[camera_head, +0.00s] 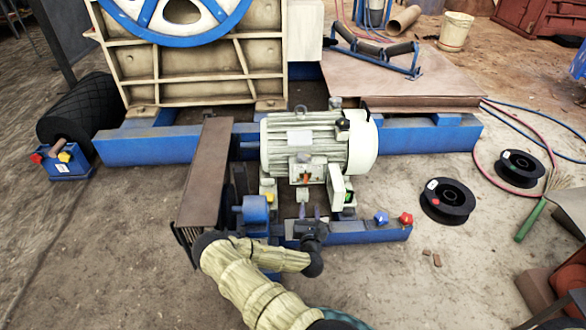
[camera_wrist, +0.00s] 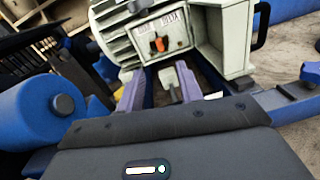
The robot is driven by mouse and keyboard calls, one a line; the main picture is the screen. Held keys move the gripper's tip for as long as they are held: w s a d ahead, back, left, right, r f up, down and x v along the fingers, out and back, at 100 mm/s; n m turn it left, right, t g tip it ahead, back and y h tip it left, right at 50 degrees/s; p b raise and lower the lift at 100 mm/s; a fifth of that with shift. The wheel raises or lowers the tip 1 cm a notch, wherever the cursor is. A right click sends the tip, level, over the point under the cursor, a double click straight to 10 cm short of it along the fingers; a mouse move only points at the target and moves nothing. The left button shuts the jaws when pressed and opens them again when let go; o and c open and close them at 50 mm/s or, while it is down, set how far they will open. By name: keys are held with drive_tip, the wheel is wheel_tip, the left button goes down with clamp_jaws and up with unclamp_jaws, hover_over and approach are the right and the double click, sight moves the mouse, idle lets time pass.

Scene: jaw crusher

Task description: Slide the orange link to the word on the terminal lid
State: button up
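The orange link (camera_head: 306,178) sits upright in the front of the pale terminal box (camera_head: 296,166) on the motor. In the wrist view, the orange link (camera_wrist: 159,44) stands between dark slots on the box face (camera_wrist: 180,38). Small dark lettering shows above it; the right word (camera_wrist: 170,18) looks like DELTA, and the left one is too small to read surely. I cannot tell which surface is the lid. My gripper (camera_head: 310,211) is below and in front of the box. Its two purple fingers (camera_wrist: 160,88) are apart, short of the link, with nothing held.
A pale tab (camera_wrist: 170,78) shows beyond and between my fingers. A pale open-sided housing (camera_wrist: 223,40) stands right of the box. A blue cylinder (camera_head: 254,210) is close on the left. Blue and red knobs (camera_head: 392,218) sit on the blue rail at right.

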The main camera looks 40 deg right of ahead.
drive_tip(key=a+r+m+g+p, duration=0.3)
drive_tip(key=r+m+p, duration=0.5)
drive_tip(key=r, duration=0.3)
drive_tip(key=a+r+m+g+y+p, duration=0.1)
drive_tip(key=a+r+m+g+p, duration=0.2)
drive_tip(key=r+m+p, duration=0.6)
drive_tip(key=shift+w+a+r+g+y, duration=0.15)
drive_tip(key=shift+a+r+g+y, duration=0.2)
drive_tip(key=shift+r+g, duration=0.7)
drive_tip(key=s+a+r+m+g+y, duration=0.25)
drive_tip(key=a+r+m+y, duration=0.4)
drive_tip(key=a+r, duration=0.65)
drive_tip(key=s+a+r+m+g+y, duration=0.1)
drive_tip(key=s+a+r+m, duration=0.3)
drive_tip(key=s+a+r, duration=0.6)
drive_tip(key=s+a+y, duration=0.1)
drive_tip(key=s, duration=0.2)
drive_tip(key=shift+r, duration=0.15)
